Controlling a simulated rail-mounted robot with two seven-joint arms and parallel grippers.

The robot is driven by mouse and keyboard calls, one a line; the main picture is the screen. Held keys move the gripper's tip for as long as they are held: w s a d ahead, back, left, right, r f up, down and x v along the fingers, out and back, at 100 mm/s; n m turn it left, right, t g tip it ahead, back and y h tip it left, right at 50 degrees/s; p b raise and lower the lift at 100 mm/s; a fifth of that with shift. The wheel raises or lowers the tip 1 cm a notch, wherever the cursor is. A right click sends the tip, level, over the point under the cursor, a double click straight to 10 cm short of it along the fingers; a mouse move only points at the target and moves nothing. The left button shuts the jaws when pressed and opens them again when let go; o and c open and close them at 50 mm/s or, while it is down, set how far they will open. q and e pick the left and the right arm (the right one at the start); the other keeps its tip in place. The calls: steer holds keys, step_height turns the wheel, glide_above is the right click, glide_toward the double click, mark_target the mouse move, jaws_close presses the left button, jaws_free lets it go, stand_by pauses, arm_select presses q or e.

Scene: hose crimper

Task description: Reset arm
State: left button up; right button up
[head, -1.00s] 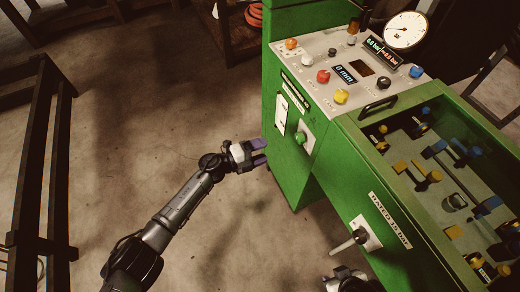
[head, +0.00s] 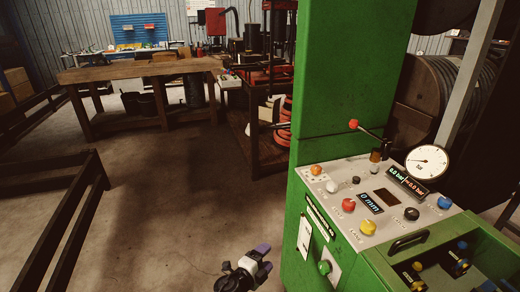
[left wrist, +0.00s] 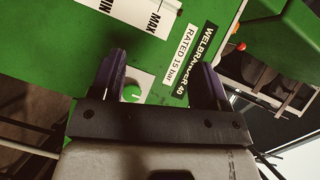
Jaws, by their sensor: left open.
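My left gripper (head: 262,262) shows at the bottom of the head view, in front of the green machine's left side. Its two purple-tipped fingers are apart with nothing between them. In the left wrist view the open fingers (left wrist: 168,82) point at the machine's green panel, with a green knob (left wrist: 131,93) on a white plate showing between them. The knob also shows in the head view (head: 324,267), to the right of the gripper and apart from it. My right gripper is out of view.
The green machine (head: 338,80) carries a control panel (head: 398,206) with coloured knobs and a round gauge (head: 427,162). A wooden workbench (head: 140,70) stands at the back. A dark rail frame (head: 75,225) stands at the left. The floor between is clear.

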arm_select(q)
steer(key=a+r+n+t+y, duration=0.1)
steer(key=a+r+n+y, duration=0.2)
steer(key=r+n+y, duration=0.4)
steer(key=a+r+n+t+y, duration=0.2)
steer(key=r+n, duration=0.3)
steer(key=r, duration=0.3)
steer(key=s+a+r+n+g+y+p, duration=0.1)
steer(key=s+a+r+n+g, duration=0.25)
steer(key=s, duration=0.35)
steer(key=s+a+f+n+g+p, duration=0.25)
steer(key=s+a, duration=0.35)
steer(key=s, duration=0.5)
steer(key=s+a+f+n+g+p, duration=0.15)
steer(key=s+a+p, duration=0.35)
steer(key=s, duration=0.7)
steer(key=s+a+f+n+g+p, duration=0.1)
steer(key=s+a+f+g+p, duration=0.15)
steer(key=s+f, duration=0.45)
steer(key=s+a+f+n+g+p, duration=0.1)
steer(key=s+f+g, duration=0.15)
steer(key=s, duration=0.85)
step_height(320, 180, up, 38)
steer(key=w+p, duration=0.1)
steer(key=p, duration=3.5)
steer(key=shift+a+p, duration=0.2)
steer(key=shift+p, duration=0.1)
steer(key=shift+f, duration=0.1)
